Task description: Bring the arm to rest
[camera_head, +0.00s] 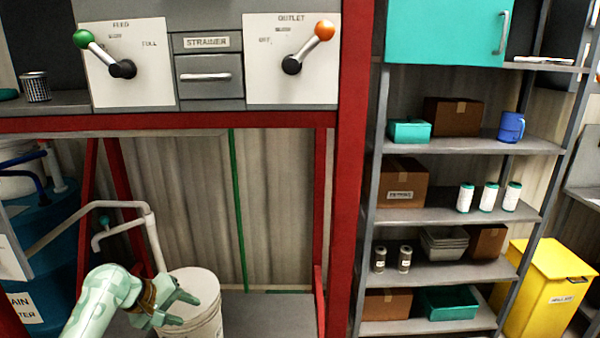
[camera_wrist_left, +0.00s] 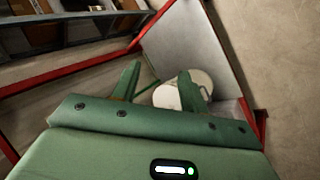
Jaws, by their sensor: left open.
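My left gripper (camera_head: 180,297) comes in from the lower left, in front of a white bucket (camera_head: 208,317) under the red-framed bench. Its jaws are open with nothing between them. In the left wrist view the two green fingers (camera_wrist_left: 157,88) stand apart, with the round white bucket (camera_wrist_left: 172,97) beyond them. Whether the fingers touch the bucket cannot be told for sure, but they look apart from it. My right gripper is not in view.
A red frame (camera_head: 351,150) carries a panel with a green-knobbed lever (camera_head: 103,55), an orange-knobbed lever (camera_head: 308,46) and a strainer drawer (camera_head: 209,77). A pale pipe (camera_head: 95,207) runs beside the arm. Grey shelves (camera_head: 440,214) and a yellow bin (camera_head: 545,285) stand right.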

